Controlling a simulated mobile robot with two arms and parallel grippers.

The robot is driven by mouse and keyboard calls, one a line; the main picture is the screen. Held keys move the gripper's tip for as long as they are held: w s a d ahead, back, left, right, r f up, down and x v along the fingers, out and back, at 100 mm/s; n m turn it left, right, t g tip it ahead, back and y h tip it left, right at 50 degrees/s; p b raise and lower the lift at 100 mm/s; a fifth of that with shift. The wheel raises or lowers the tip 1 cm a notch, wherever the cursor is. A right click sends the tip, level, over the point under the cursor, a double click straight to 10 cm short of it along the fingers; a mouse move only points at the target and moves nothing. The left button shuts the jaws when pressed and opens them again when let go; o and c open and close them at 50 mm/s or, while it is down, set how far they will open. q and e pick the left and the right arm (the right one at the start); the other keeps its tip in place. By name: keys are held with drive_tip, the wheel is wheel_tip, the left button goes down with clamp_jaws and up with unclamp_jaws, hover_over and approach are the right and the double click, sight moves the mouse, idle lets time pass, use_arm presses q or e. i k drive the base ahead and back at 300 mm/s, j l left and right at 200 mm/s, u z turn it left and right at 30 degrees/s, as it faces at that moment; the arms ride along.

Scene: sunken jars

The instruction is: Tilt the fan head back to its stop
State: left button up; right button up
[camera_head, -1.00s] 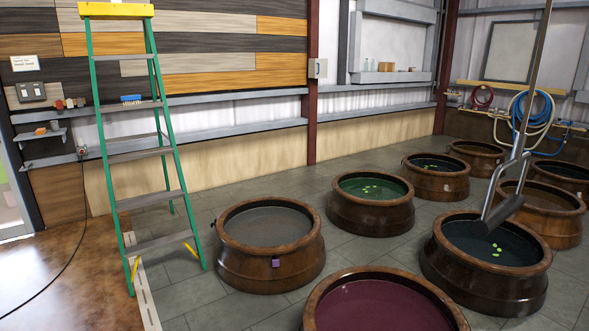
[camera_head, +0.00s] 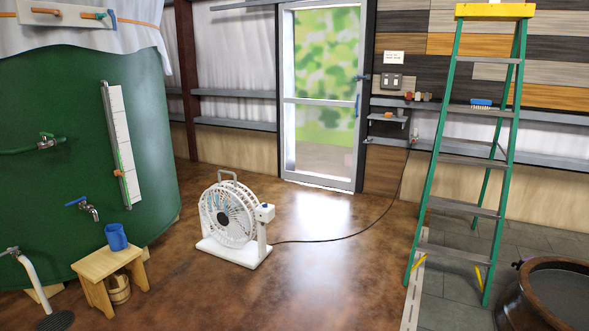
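A white floor fan (camera_head: 230,216) stands on the brown floor near the middle of the camera_head view. Its round caged head faces toward the left and front and looks close to upright. A carrying handle shows on top of the fan. A white side post with a small blue knob (camera_head: 265,206) holds the head on the right, above a flat white base. A dark cord runs from the base to the wall at the right. Neither of my grippers is in the view.
A large green tank (camera_head: 70,160) fills the left. A wooden stool (camera_head: 110,268) with a blue mug (camera_head: 115,237) stands left of the fan. The floor right of the fan is open, crossed by the cord.

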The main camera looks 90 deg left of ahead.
sight(237, 210)
drive_tip(key=u, duration=3.3)
drive_tip(key=i+l+z, duration=0.1)
drive_tip(key=i+z, duration=0.3)
drive_tip(key=i, duration=2.6)
